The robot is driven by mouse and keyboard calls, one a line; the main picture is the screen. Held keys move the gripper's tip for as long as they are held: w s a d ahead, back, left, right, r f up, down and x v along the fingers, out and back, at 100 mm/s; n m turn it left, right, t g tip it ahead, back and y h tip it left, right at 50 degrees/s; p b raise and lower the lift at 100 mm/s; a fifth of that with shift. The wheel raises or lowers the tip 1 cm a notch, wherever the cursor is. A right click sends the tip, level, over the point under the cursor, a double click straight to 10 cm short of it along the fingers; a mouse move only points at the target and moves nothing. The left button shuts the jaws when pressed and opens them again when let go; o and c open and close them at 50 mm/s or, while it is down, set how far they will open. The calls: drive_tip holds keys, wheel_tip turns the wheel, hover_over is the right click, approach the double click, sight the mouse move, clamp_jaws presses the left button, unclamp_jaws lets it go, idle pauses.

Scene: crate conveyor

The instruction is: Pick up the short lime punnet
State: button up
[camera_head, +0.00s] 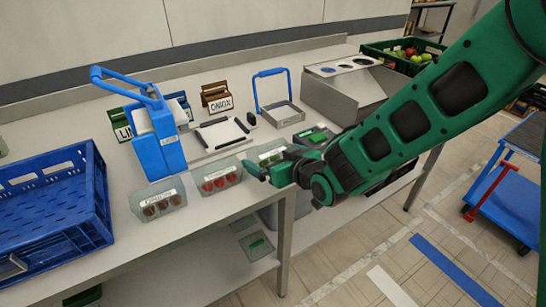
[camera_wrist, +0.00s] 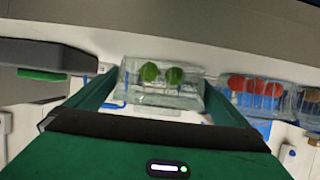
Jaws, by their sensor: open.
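The short lime punnet (camera_head: 270,154) is a small clear tray with green limes, near the bench's front edge. In the wrist view the punnet (camera_wrist: 150,97) lies ahead, framed by my two fingers, with two limes showing. My gripper (camera_head: 268,168) is at the bench edge, just in front of the punnet and partly covering it. In the wrist view my gripper (camera_wrist: 162,88) is open, one finger on each side. Whether the fingers touch the punnet cannot be told.
A tomato punnet (camera_head: 221,181) and an onion punnet (camera_head: 158,206) stand to the left. Beyond them are a blue crate (camera_head: 50,245) and a blue lever press (camera_head: 160,156). A dark device with a green panel (camera_head: 313,137) is close on the right.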

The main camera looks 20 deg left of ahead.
drive_tip(key=shift+w+a+f, duration=0.1)
drive_tip(key=shift+w+a, duration=0.05)
drive_tip(key=shift+a, duration=0.1)
drive_tip(key=shift+c, duration=0.6)
drive_tip(key=c, duration=0.5)
drive_tip(key=shift+c, duration=0.2)
